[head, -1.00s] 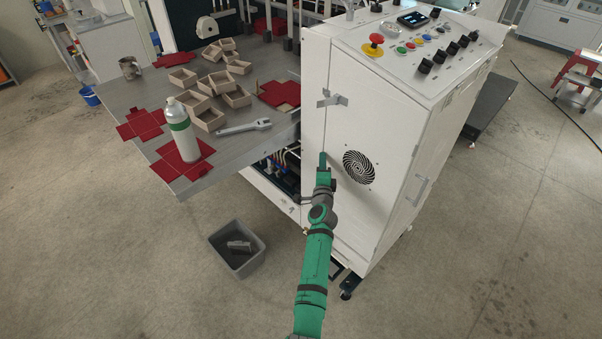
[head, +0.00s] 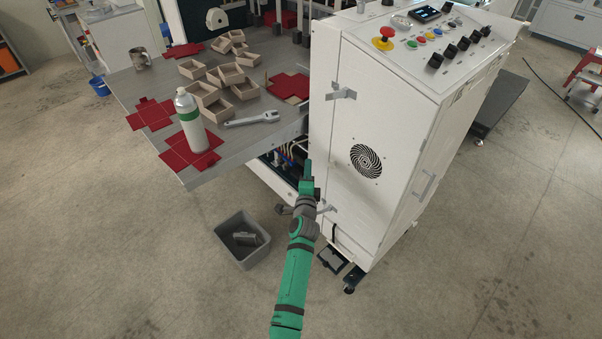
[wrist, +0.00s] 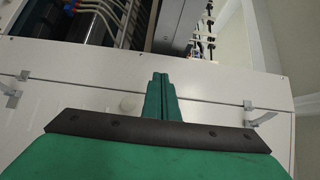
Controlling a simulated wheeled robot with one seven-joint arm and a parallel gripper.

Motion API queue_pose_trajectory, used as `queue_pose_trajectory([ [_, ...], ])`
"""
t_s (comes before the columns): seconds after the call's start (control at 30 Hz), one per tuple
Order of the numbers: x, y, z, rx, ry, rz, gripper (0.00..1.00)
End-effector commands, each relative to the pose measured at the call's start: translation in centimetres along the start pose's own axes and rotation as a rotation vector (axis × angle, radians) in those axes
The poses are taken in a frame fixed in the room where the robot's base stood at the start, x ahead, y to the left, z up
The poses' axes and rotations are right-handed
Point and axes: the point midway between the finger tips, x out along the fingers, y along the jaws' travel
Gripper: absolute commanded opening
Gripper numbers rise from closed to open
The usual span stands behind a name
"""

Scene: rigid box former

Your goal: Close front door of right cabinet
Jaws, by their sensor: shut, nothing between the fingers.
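The right cabinet (head: 385,190) is a tall white box with a round black fan grille (head: 366,160) on its near face and a handle (head: 428,187) on its right side. Metal brackets show at the near face's upper left (head: 341,94) and lower left. I cannot tell how far the door stands open. My gripper (head: 308,172) is shut and empty at the cabinet's left edge; contact is unclear. In the wrist view its fingers (wrist: 160,90) lie in front of a white panel (wrist: 85,92) with a bracket towards each end. Hoses and machine parts show beyond the panel's edge.
A grey table (head: 150,88) with small boxes, red card blanks, a spray bottle (head: 192,120) and a wrench (head: 252,118) stands left of the cabinet. A grey bin (head: 228,250) is on the floor, left of my arm.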

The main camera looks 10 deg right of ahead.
Motion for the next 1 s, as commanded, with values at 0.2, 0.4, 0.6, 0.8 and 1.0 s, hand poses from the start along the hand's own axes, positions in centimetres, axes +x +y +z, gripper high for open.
queue_pose_trajectory([
  [0.2, -1.3, 0.1, 1.3, -0.001, -0.002, 0.001, 0.00],
  [0.4, -2.1, 0.0, 1.9, 0.000, 0.000, 0.000, 0.00],
  [0.6, -2.5, 0.1, 2.3, 0.000, 0.001, 0.001, 0.00],
  [0.8, -2.6, 0.1, 2.3, -0.002, 0.002, 0.000, 0.00],
  [1.0, -4.4, 0.8, 0.0, -0.110, 0.010, -0.006, 0.00],
])
